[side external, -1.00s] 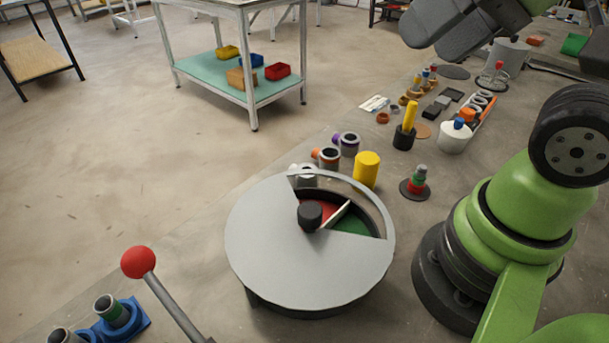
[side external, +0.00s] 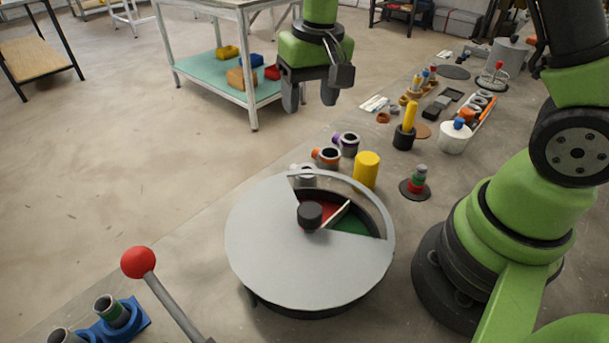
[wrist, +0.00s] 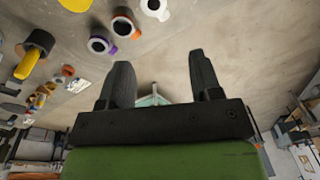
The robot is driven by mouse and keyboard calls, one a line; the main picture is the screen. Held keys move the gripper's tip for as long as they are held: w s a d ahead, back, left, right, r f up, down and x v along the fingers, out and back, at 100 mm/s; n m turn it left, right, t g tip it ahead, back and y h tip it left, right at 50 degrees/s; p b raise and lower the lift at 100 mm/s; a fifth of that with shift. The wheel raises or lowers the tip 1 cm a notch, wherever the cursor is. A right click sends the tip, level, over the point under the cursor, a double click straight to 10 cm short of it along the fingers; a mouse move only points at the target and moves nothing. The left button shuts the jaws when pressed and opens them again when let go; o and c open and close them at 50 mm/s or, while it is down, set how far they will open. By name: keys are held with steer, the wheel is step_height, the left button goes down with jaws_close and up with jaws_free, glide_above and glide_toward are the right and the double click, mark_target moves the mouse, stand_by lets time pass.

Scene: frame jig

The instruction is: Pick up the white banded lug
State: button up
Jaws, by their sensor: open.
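The white banded lug (side external: 304,174) is a grey ring-like piece behind the round grey disc, partly hidden by its rim. It also shows at the top edge of the wrist view (wrist: 155,9), cut off by the frame. An orange banded lug (side external: 327,157) and a purple banded lug (side external: 347,143) stand beside it in a row; the wrist view shows the orange one (wrist: 122,27) and the purple one (wrist: 99,44). My gripper (side external: 310,97) hangs with its fingers down, apart and empty, high above and beyond the lugs. Both fingers (wrist: 162,75) show in the wrist view.
A round grey disc cover (side external: 280,255) with a black knob and an open sector over red and green compartments stands in front. A yellow cylinder (side external: 367,170) stands right of the lugs. A red-ball lever (side external: 138,262) and a blue holder (side external: 124,322) are front left.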

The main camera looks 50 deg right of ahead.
steer(key=shift+g, duration=0.6)
steer(key=f, duration=0.3)
steer(key=w+f, duration=0.1)
steer(key=f, duration=0.6)
steer(key=shift+w+d+f, duration=0.15)
steer(key=shift+w+f, duration=0.05)
steer(key=shift+f, duration=0.05)
step_height(320, 180, down, 6)
steer(key=shift+s+r, duration=0.1)
steer(key=shift+r, duration=0.05)
steer(key=shift+c, duration=0.2)
steer(key=c, duration=0.7)
